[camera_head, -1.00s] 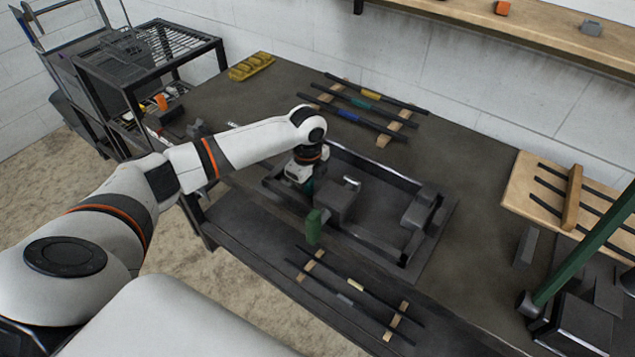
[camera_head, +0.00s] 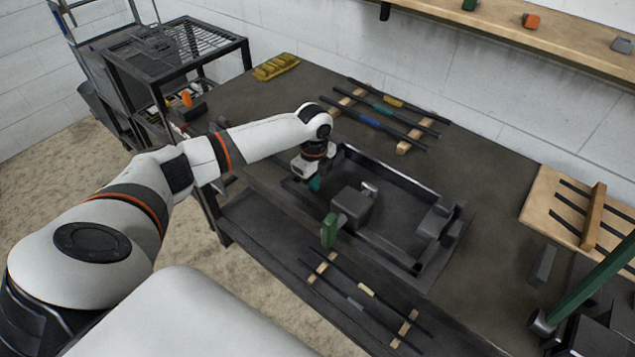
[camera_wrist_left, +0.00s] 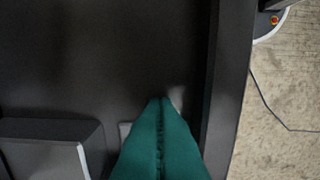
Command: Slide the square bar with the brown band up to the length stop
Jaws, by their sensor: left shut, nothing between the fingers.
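My left gripper (camera_head: 314,184) is over the left end of the dark metal frame fixture (camera_head: 400,186). Its teal fingers are pressed together in the left wrist view (camera_wrist_left: 162,104), with nothing between them. They point at a dark flat surface beside a long dark rail (camera_wrist_left: 228,90). No bar with a brown band can be made out in either view; my arm and the fixture walls hide part of the frame. Inside the frame stand a dark block (camera_head: 352,207) and, at the right end, another block (camera_head: 437,222). I cannot tell which part is the length stop. My right gripper is not in view.
Bars with yellow, green and blue bands (camera_head: 370,122) lie on wooden strips behind the fixture. Bars with pale and grey bands (camera_head: 366,290) lie on the lower front shelf. A green handle (camera_head: 328,230) stands at the fixture's front. A wooden board (camera_head: 565,205) lies right.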

